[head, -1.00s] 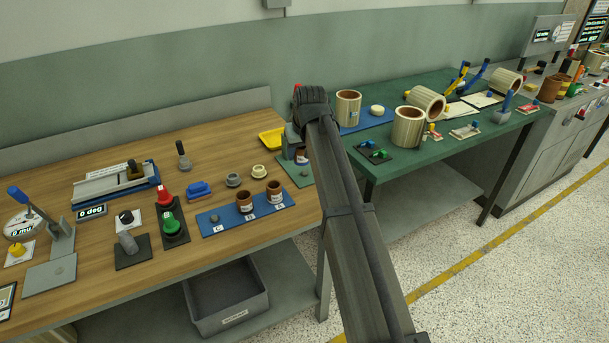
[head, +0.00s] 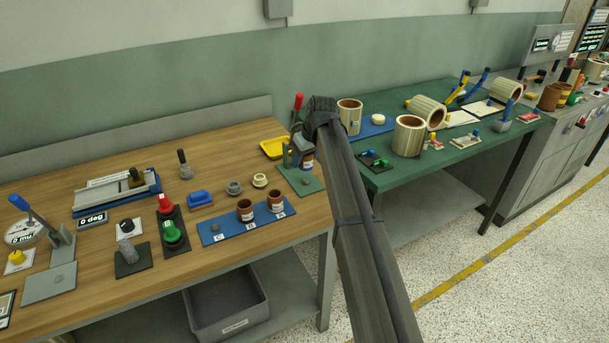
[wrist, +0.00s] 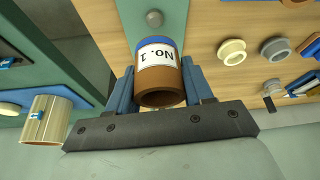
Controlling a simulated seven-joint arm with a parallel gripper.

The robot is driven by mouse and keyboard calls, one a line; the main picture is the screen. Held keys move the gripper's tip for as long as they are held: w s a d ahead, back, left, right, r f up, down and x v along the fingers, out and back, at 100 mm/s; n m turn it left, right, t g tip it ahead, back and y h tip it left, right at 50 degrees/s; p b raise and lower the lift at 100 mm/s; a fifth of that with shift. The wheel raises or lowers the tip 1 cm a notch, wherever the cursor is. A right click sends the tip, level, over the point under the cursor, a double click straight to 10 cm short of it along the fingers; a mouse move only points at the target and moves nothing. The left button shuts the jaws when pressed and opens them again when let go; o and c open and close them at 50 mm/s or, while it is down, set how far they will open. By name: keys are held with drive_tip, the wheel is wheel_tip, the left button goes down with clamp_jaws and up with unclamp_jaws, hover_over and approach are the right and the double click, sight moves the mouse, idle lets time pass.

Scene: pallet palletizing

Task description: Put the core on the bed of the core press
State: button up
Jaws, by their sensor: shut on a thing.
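The core (wrist: 160,84) is a brown hollow cylinder with a blue band and a white "No. 1" label. My gripper (wrist: 161,88) is shut on it, one blue finger at each side. In the head view the core (head: 307,162) shows beside my dark arm, which hides much of the gripper. The core press, with its red-knobbed lever (head: 299,102), stands at the right end of the wooden bench. Its green bed (head: 313,188) has a grey round stud, also seen in the wrist view (wrist: 153,18). The core appears above the bed; I cannot tell the gap.
A blue tray (head: 228,236) left of the press holds two brown cores. Grey and cream rings (head: 260,181) lie behind it, and a yellow tray (head: 274,148) sits beyond. The green table (head: 460,159) on the right carries several striped stators (head: 409,136).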

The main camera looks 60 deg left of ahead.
sight(311, 158)
drive_tip(key=shift+f, duration=3.05)
drive_tip(key=shift+f, duration=0.1)
drive_tip(key=o, duration=1)
drive_tip(key=v, duration=1.2)
